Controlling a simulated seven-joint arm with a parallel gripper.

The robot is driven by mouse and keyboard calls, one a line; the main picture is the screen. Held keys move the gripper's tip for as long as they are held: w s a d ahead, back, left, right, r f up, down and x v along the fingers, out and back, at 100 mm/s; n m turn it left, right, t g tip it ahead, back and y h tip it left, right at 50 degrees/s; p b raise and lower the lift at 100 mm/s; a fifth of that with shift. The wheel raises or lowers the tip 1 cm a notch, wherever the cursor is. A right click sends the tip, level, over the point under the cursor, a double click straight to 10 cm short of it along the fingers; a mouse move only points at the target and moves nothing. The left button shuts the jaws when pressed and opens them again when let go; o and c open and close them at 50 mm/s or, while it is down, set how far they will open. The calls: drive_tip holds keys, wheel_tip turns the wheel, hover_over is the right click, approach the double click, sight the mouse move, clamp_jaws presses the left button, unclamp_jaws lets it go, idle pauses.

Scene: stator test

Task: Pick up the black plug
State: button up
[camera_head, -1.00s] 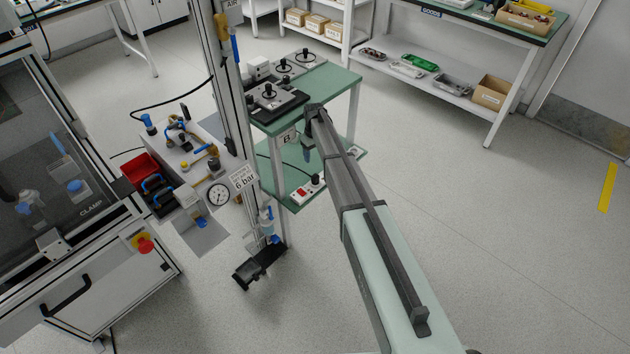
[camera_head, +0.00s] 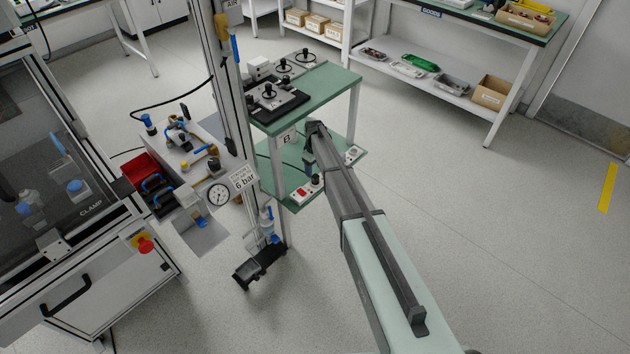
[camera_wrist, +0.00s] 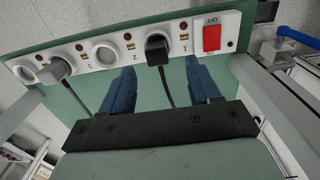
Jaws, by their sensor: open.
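The black plug (camera_wrist: 157,48) sits in a socket of the white power strip (camera_wrist: 80,47), beside the red switch, in the wrist view. Its dark cable hangs down between my fingers. In the head view the plug (camera_head: 315,179) is a small dark shape on the strip (camera_head: 299,196) on the lower shelf. My gripper (camera_wrist: 157,68) is open, with one blue finger on each side of the plug's line. The fingertips appear just short of the plug, and I see no contact. In the head view my gripper (camera_head: 308,164) points down above the lower shelf.
A grey plug (camera_wrist: 56,69) is in another socket at the left of the strip. The red switch (camera_wrist: 212,38) is right of the black plug. The green lower shelf (camera_head: 272,177) lies under the green tabletop (camera_head: 325,92), whose legs stand close to my arm.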

sight(315, 176)
drive_tip(key=shift+w+d+f, duration=0.1)
drive_tip(key=shift+w+f, duration=0.05)
drive_tip(key=shift+f, duration=2.95)
drive_tip(key=shift+c, duration=0.2)
drive_tip(key=c, duration=1)
drive_tip(key=shift+r, duration=0.1)
